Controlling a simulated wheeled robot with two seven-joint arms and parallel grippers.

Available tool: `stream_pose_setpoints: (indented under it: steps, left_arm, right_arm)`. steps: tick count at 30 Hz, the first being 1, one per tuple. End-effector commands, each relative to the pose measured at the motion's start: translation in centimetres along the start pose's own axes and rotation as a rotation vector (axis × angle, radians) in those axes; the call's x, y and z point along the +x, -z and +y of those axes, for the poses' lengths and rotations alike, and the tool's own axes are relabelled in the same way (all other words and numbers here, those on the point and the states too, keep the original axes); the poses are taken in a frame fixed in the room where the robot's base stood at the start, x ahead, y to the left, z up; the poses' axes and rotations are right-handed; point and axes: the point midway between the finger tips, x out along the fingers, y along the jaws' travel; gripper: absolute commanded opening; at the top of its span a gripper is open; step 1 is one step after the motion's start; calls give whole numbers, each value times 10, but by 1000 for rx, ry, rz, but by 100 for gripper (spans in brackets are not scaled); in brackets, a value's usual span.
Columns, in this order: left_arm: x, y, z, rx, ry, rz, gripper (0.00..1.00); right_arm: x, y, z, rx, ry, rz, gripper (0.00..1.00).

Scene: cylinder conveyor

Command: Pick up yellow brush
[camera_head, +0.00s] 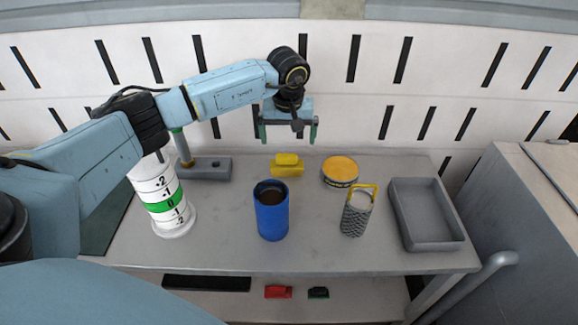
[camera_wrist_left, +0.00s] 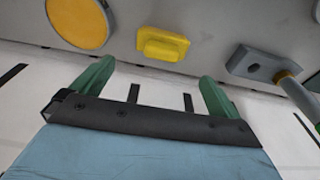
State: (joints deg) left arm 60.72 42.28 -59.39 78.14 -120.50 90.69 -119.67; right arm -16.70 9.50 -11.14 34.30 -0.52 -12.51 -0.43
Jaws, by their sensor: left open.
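The yellow brush (camera_head: 287,166) lies at the back of the grey table, behind the blue cup. It also shows in the left wrist view (camera_wrist_left: 162,45), beyond the fingertips and between their lines. My left gripper (camera_head: 287,138) hangs above and behind the brush, with its two green fingers apart and nothing between them. The fingers show in the left wrist view (camera_wrist_left: 157,62) too, clear of the brush. My right gripper is not in view.
The blue cup (camera_head: 271,220) holds dark contents. A round yellow-topped tin (camera_head: 340,170), a mesh holder (camera_head: 356,215) and a grey tray (camera_head: 455,240) stand to the right. A grey stand (camera_head: 212,169) and a white marked cylinder (camera_head: 161,183) are left. Red (camera_head: 278,292) and green (camera_head: 318,293) brushes lie on the lower shelf.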

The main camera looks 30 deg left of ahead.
Motion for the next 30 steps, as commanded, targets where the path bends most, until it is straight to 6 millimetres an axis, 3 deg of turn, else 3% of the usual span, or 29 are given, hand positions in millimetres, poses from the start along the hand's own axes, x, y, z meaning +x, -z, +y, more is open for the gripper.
stream_pose_setpoints:
  steps: [1, 5, 13, 21, 30]
  left_arm:
    - [13, -1, 0, -2, 0, -4, 100]
    - [34, -1, 1, -1, -1, -3, 100]
    - [56, -1, -1, -2, -2, -2, 100]
    - [94, 0, -3, -2, -4, -3, 100]
    - [99, 1, -3, -1, -4, -1, 100]
  right_arm:
    - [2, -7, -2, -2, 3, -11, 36]
    - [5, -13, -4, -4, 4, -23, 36]
    - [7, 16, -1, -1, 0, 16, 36]
    - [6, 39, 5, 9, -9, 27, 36]
    - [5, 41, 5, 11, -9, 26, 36]
